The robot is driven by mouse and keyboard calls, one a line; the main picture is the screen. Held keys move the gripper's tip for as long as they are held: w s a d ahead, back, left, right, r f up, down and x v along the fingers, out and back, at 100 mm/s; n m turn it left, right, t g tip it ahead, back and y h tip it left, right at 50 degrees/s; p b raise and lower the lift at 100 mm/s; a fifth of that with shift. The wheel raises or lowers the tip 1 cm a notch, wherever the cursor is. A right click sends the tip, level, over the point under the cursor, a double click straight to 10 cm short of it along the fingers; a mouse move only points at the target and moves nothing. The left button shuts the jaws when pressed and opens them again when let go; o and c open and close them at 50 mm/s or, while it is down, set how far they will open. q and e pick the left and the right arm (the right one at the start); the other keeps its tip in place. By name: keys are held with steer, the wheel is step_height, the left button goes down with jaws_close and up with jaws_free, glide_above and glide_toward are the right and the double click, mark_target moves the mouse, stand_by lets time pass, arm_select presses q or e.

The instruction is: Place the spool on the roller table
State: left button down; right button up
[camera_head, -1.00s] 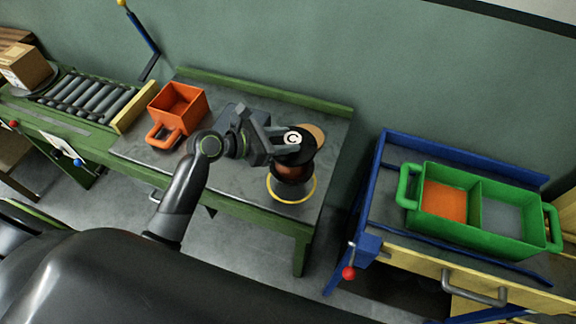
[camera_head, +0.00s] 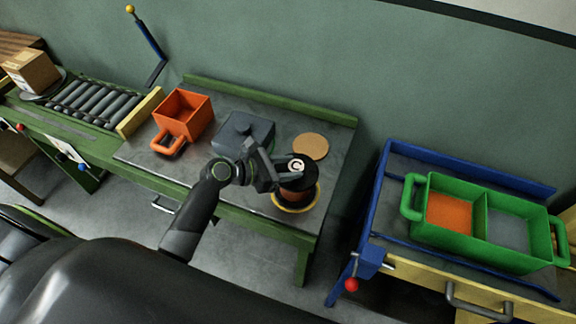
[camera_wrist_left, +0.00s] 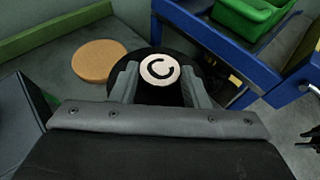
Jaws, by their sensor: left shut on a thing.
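The spool (camera_head: 297,188) has black flanges, a copper-brown winding and a white top label marked C. My left gripper (camera_head: 283,171) is shut on it from above. In the left wrist view, the two fingers sit either side of the label (camera_wrist_left: 159,69). The spool is upright, over the yellow ring (camera_head: 300,211) on the grey worktop near its front right edge. I cannot tell whether its base touches the surface. The green-framed roller table (camera_head: 335,150) has rollers (camera_head: 90,100) at its left end.
An orange bin (camera_head: 183,118), a dark grey box (camera_head: 243,133) and a round tan disc (camera_head: 311,146) are on the worktop. A cardboard box (camera_head: 32,70) is at far left. A blue-framed table (camera_head: 375,215) with a green divided crate (camera_head: 430,232) stands right, across a gap.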

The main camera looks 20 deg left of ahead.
arm_select(q)
steer(key=c, duration=0.8)
jaws_free()
steer(key=shift+r, duration=0.1)
steer(key=b+v, duration=0.1)
steer(key=v, duration=1.1)
